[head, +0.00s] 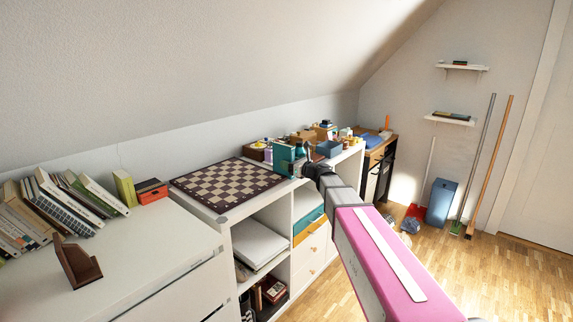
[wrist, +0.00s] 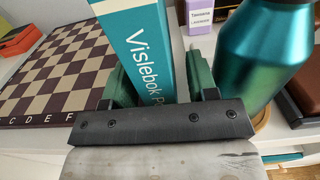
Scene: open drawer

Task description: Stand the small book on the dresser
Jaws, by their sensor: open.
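A small teal book (wrist: 145,45) with white lettering "Vislebok" on its spine stands upright between the fingers of my gripper (wrist: 160,82) in the wrist view. The green finger pads are on either side of it, and the gripper is open. In the head view the teal book (head: 284,155) stands on the white shelf unit (head: 255,213), beside the chessboard, with my gripper (head: 299,168) at it. A white dresser (head: 150,245) with drawers stands at the front left. The book's lower part is hidden behind the gripper.
A teal metal bottle (wrist: 262,50) stands close right of the gripper. The chessboard (head: 225,185) lies to the left. The dresser's middle is clear.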

